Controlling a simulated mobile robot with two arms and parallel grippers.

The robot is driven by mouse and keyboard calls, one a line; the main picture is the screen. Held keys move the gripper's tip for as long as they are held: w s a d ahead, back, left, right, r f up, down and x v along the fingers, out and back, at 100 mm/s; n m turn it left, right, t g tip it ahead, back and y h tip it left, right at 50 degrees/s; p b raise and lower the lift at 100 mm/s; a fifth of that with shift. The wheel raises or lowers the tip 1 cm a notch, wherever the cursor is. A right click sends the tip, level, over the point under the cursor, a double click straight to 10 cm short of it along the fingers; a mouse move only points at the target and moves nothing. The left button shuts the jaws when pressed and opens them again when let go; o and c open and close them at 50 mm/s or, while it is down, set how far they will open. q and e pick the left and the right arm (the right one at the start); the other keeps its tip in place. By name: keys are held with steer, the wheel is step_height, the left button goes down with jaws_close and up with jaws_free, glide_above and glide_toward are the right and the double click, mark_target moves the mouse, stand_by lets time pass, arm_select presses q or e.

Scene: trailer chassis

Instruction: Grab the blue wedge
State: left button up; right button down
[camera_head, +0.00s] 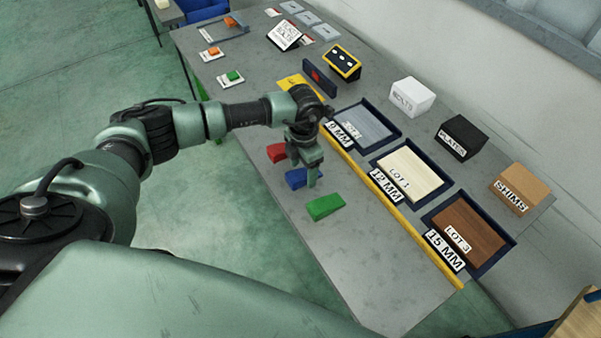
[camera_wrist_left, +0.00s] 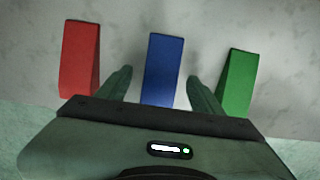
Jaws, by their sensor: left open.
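The blue wedge (camera_head: 295,179) lies on the grey table near its front edge, between the red wedge (camera_head: 276,152) and the green wedge (camera_head: 324,206). In the head view my left gripper (camera_head: 312,178) hangs over the blue wedge and hides part of it. In the left wrist view the blue wedge (camera_wrist_left: 163,69) lies between the two open fingers of my left gripper (camera_wrist_left: 160,85), with a gap on each side. The red wedge (camera_wrist_left: 80,58) is outside the left finger and the green wedge (camera_wrist_left: 237,82) outside the right finger. My right gripper is not seen.
The grey table (camera_head: 390,285) has a yellow strip (camera_head: 383,209) along its middle. Behind it are trays labelled 9 MM, 12 MM (camera_head: 384,190) and 15 MM (camera_head: 433,245). Boxes marked bolts (camera_head: 411,97), plates (camera_head: 461,137) and shims (camera_head: 518,188) stand farther back.

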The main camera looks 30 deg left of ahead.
arm_select(q)
steer(key=shift+f, duration=0.55)
jaws_close()
steer(key=shift+r, duration=0.1)
